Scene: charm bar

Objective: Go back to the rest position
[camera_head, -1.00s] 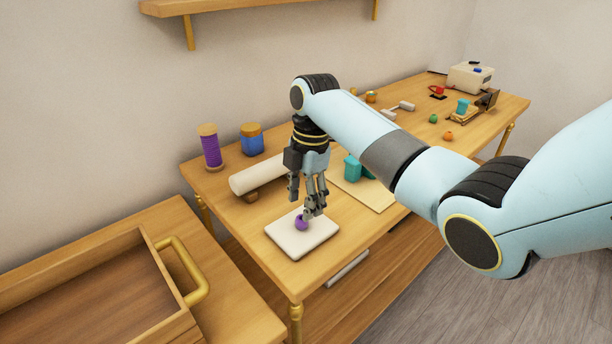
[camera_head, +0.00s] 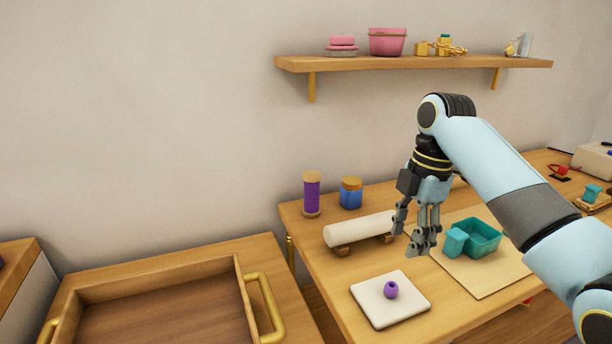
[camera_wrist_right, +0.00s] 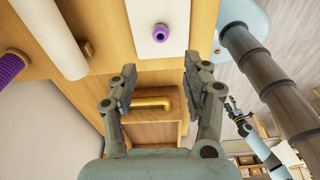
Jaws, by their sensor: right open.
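My right gripper (camera_head: 424,240) is open and empty. In the head view it hangs above the table, between the white roll and the teal container. It also shows in the right wrist view (camera_wrist_right: 158,90) with its fingers spread and nothing between them. A purple bead (camera_head: 391,289) sits on a white square pad (camera_head: 372,311) near the table's front edge, apart from the gripper. The bead also shows in the right wrist view (camera_wrist_right: 160,33). My left gripper is not seen clearly in the head view.
A white roll (camera_head: 350,231) lies on a wooden stand. A purple spool (camera_head: 312,195) and a blue jar (camera_head: 351,194) stand behind it. A teal container (camera_head: 484,235) sits on a pale board (camera_head: 480,284). A wooden tray (camera_head: 246,296) with brass handles is at left. A shelf (camera_head: 400,63) hangs above.

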